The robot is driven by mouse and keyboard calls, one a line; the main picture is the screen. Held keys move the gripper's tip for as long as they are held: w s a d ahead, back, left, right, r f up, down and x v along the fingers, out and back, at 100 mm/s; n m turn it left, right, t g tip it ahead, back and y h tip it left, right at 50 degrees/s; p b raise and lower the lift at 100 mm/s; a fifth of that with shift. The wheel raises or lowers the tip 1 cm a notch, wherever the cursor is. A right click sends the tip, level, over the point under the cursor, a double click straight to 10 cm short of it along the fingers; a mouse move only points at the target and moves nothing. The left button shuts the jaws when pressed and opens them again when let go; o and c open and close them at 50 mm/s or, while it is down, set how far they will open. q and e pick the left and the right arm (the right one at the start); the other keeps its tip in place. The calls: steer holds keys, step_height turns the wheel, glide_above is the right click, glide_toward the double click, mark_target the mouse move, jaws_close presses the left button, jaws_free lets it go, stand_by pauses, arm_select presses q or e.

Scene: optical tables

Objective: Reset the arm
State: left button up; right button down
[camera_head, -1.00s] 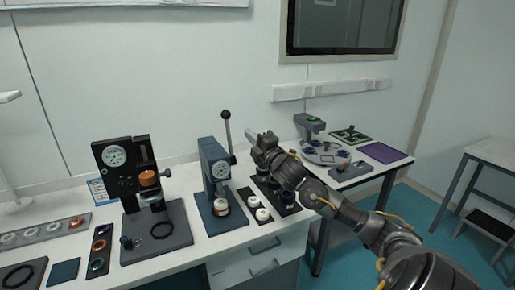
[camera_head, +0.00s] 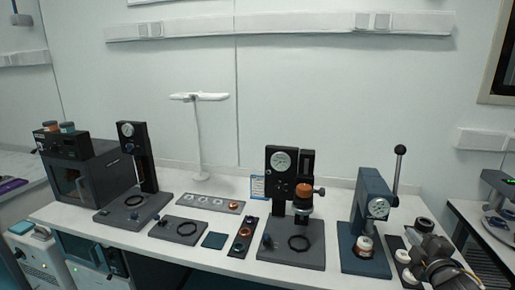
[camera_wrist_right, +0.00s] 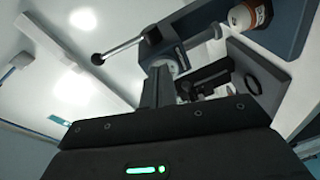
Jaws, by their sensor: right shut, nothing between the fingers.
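My right gripper (camera_head: 424,226) is at the lower right of the head view, above the bench and just right of the blue lever press (camera_head: 372,212). It is shut and empty, and the forearm partly hides it. In the right wrist view, my dark gripper (camera_wrist_right: 160,88) points away from the camera, with the press and its lever (camera_wrist_right: 120,48) beyond it. My left gripper is not in view.
The white bench (camera_head: 330,188) carries a black gauge stand (camera_head: 281,190), another gauge stand (camera_head: 140,165), a dark oven box (camera_head: 105,178) and a white lamp (camera_head: 199,140). A small white cap (camera_head: 402,256) lies beside the right arm.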

steer(key=s+a+f+m+g, duration=0.3)
steer(key=s+a+f, duration=0.25)
steer(key=f, duration=0.35)
steer(key=s+a+f+m+g, duration=0.2)
steer(key=s+a+f+g, duration=0.15)
steer(key=s+f, duration=0.35)
steer(key=s+a+f+m+g+y, duration=0.1)
steer(key=s+a+f+m+g, duration=0.1)
steer(key=s+a+f, duration=0.35)
steer(key=s+a+f+m+g+y, duration=0.1)
steer(key=s+a+f+m+g, duration=0.15)
steer(key=s, duration=0.55)
steer(key=s+a+f+m+g+y, duration=0.1)
steer(key=s+a+f+m+g, duration=0.15)
steer(key=s+a, duration=0.3)
step_height(320, 180, down, 28)
steer(key=s+n+g, duration=0.1)
steer(key=s, duration=0.2)
steer(key=s+d+f+g, duration=0.1)
steer(key=s+d+f, duration=0.2)
steer(key=s+f, duration=1)
steer(key=shift+s+d+f, duration=0.25)
steer(key=shift+s+d, duration=0.1)
steer(key=shift+s, duration=0.8)
